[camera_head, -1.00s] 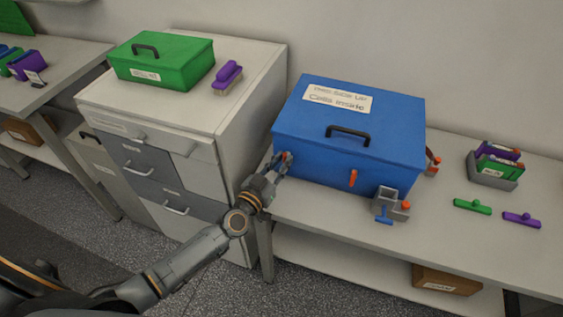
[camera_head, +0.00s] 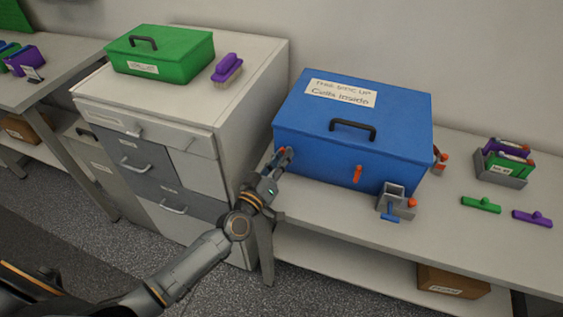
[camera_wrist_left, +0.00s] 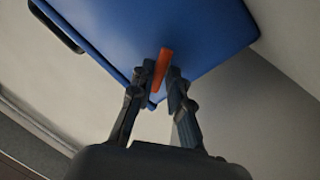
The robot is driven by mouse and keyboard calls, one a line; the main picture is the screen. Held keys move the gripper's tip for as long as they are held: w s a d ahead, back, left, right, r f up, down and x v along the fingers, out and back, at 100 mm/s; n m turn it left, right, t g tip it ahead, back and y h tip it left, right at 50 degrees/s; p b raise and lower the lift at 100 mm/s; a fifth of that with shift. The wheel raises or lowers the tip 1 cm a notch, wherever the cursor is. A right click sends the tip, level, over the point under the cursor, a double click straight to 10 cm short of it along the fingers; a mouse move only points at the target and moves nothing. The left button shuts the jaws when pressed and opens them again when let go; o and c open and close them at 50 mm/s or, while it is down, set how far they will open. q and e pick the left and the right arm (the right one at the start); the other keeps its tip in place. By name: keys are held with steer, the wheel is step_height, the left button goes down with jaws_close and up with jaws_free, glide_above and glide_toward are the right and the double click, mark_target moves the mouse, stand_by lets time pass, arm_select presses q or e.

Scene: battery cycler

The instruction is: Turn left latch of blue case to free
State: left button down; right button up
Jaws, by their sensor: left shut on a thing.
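The blue case (camera_head: 335,160) stands on the white bench with its lid down and a black handle on top. Its left latch shows in the left wrist view as an orange lever (camera_wrist_left: 163,66) between my fingertips. My left gripper (camera_head: 281,160) is at the case's left front corner, shut on that latch and partly hiding it in the head view. The gripper also shows in the left wrist view (camera_wrist_left: 158,82). An orange front latch (camera_head: 357,174) hangs near the middle of the front face. Another orange latch (camera_head: 440,158) is at the right side. My right gripper is not seen.
A grey holder (camera_head: 393,202) with blue and orange parts stands before the case. Green (camera_head: 481,205) and purple (camera_head: 532,218) handled items lie to the right, by a grey bin (camera_head: 497,177). A drawer cabinet (camera_head: 240,120) stands close on the left, carrying a green case (camera_head: 180,57).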

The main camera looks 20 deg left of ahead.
arm_select(q)
steer(key=shift+d+f+n+t+y+b, duration=0.1)
steer(key=shift+n+t+y+b, duration=0.4)
steer(key=shift+n, duration=1.85)
steer(key=shift+a+f+n+t+y+b, duration=0.1)
steer(key=shift+n+y+b, duration=0.65)
steer(key=shift+n, duration=1.55)
steer(key=shift+d+n+t+y+b, duration=0.1)
steer(key=shift+n+t+y+b, duration=0.25)
steer(key=shift+n+b, duration=1.3)
steer(key=shift+n+p, duration=0.7)
steer(key=shift+n, duration=0.2)
steer(key=shift+r, duration=0.1)
steer(key=c, duration=1.4)
jaws_free()
